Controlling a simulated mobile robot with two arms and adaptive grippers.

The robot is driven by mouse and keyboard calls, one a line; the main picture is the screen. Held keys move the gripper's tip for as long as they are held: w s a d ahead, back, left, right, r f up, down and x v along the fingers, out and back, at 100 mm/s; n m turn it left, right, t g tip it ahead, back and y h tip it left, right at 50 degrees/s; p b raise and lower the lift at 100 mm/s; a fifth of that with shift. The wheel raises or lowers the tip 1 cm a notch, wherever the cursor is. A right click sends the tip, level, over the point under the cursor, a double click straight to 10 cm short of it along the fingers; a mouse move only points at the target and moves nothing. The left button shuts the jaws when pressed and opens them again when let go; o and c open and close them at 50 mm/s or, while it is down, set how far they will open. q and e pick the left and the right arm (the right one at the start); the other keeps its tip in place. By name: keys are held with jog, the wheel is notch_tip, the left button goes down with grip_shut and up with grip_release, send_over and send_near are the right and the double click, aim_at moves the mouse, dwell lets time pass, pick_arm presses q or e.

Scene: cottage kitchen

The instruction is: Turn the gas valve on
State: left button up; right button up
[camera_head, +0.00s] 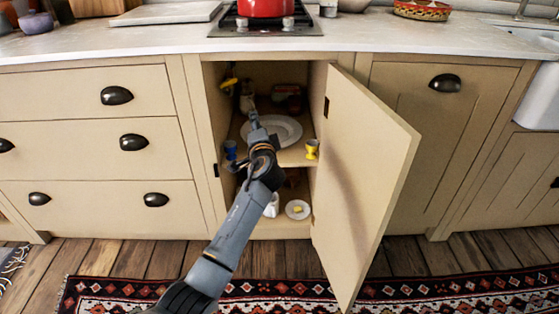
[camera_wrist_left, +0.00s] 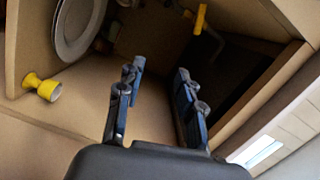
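The gas valve has a yellow handle (camera_head: 229,82) high on the left inside the open cupboard under the counter. In the left wrist view the yellow handle (camera_wrist_left: 200,18) is at the top, right of centre, on a dark pipe. My left gripper (camera_head: 251,113) reaches into the cupboard, below and right of the valve. In the wrist view its two fingers (camera_wrist_left: 158,72) are apart with nothing between them, and the handle is beyond them, not touched. My right gripper is not in view.
The open cupboard door (camera_head: 365,175) stands to the right of my arm. A plate (camera_head: 284,131), a blue cup (camera_head: 230,150) and a yellow egg cup (camera_head: 312,148) are on the shelf. A red pot (camera_head: 266,8) stands on the hob above.

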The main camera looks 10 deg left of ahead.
pick_arm(q)
jog(key=s+d+f+t+h, duration=0.2)
jog(key=s+d+t+h, duration=0.1)
jog(key=s+d+h, duration=0.4)
jog(key=s+d, duration=0.1)
jog(key=s, duration=0.2)
jog(key=shift+d+f+n+h+b, duration=0.25)
jog(key=shift+d+n+h+b, duration=0.05)
jog(key=shift+d+h, duration=0.1)
jog(key=shift+s+f, duration=0.1)
